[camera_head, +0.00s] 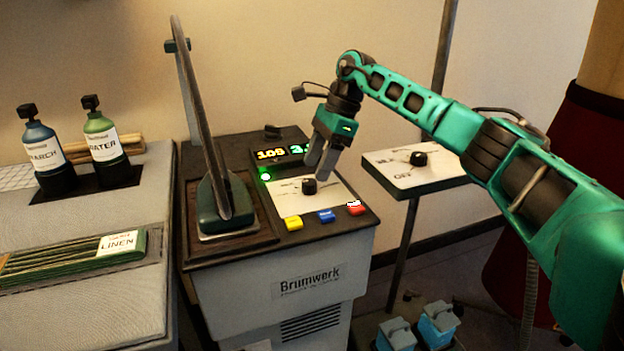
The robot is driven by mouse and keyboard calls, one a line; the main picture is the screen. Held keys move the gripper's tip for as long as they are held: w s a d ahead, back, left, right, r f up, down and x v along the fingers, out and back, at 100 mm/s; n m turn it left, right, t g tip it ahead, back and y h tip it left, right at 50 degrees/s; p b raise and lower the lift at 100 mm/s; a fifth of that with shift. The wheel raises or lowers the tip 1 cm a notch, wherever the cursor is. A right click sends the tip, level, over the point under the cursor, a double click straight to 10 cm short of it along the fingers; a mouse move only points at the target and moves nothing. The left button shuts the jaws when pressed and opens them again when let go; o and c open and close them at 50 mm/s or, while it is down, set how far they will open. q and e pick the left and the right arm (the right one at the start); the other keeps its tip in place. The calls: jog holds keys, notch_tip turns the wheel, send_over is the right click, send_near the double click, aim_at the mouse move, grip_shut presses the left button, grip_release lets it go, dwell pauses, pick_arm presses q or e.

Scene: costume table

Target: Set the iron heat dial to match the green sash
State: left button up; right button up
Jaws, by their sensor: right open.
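The green sash (60,260) lies folded on the grey table at the left, with a white tag reading LINEN (118,243). A black dial knob (309,187) sits on a white plate on the grey Brumwerk iron station. A display (271,154) behind it shows yellow digits, seemingly 109, and green digits partly hidden by my gripper. A green light glows beside it. My right gripper (318,168) is open and points down just above and behind the dial, seemingly apart from it. The dark green iron (212,205) stands on its rest left of the dial. My left gripper is out of view.
Yellow (293,223), blue (326,216) and red (356,208) buttons line the station's front edge. A white panel (390,170) with another black knob and OFF lettering stands to the right. Starch (43,150) and water (103,138) bottles stand at the left.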

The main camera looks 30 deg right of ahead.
aim_at(310, 181)
jog(key=x, duration=0.2)
jog(key=shift+a+f, duration=0.2)
jog(key=shift+f, duration=0.2)
jog(key=shift+w+a+f, duration=0.1)
jog(key=shift+a+f, duration=0.1)
jog(key=shift+f, duration=0.25)
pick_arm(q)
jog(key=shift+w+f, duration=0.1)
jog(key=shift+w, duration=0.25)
pick_arm(e)
jog(key=shift+c, duration=0.4)
jog(key=c, duration=1)
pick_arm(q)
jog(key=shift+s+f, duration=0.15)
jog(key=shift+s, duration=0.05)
pick_arm(e)
jog(key=shift+o, duration=0.2)
